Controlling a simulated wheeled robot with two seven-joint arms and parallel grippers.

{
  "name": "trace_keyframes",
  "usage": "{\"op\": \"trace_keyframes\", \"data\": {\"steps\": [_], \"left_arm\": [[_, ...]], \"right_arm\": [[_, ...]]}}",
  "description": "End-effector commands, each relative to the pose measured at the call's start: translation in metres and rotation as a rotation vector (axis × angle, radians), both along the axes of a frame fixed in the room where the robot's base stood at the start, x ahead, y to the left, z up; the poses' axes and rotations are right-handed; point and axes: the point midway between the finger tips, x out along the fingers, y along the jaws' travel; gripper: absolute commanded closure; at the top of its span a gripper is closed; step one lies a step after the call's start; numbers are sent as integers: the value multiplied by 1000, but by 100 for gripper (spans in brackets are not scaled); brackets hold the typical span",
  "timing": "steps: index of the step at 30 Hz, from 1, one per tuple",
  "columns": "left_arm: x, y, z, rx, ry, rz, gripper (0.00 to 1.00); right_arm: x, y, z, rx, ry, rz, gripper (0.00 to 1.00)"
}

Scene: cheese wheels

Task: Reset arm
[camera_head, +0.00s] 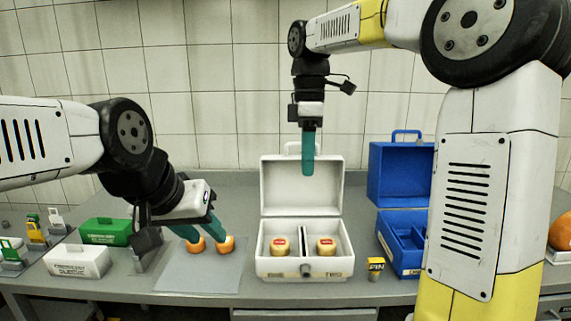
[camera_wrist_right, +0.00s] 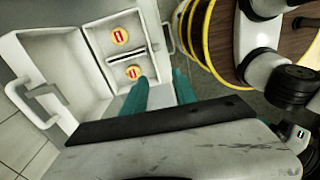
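The white case (camera_head: 304,266) stands open on the counter, lid up. One yellow cheese wheel with a red label (camera_head: 280,246) sits in its left compartment and another (camera_head: 326,246) in its right. Both also show in the right wrist view (camera_wrist_right: 120,36). Two orange cheese wheels (camera_head: 225,245) lie on a grey mat (camera_head: 200,276). My left gripper (camera_head: 204,235) is low over them, its fingers apart; whether they touch the wheels I cannot tell. My right gripper (camera_head: 308,172) is raised above the case, in front of its lid. Its fingers are apart and empty in the right wrist view (camera_wrist_right: 160,92).
Green (camera_head: 105,232) and white (camera_head: 77,261) labelled boxes stand at the left. My right arm covers much of the right side.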

Motion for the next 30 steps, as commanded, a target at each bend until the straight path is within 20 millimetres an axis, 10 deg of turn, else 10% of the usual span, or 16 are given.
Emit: {"op": "trace_keyframes", "data": {"steps": [17,30], "left_arm": [[0,0,0,0,1,0,64],[0,0,0,0,1,0,64]], "right_arm": [[-50,-36,-4,64,-157,-431,66],[-145,-89,-57,393,-337,-1268,66]]}}
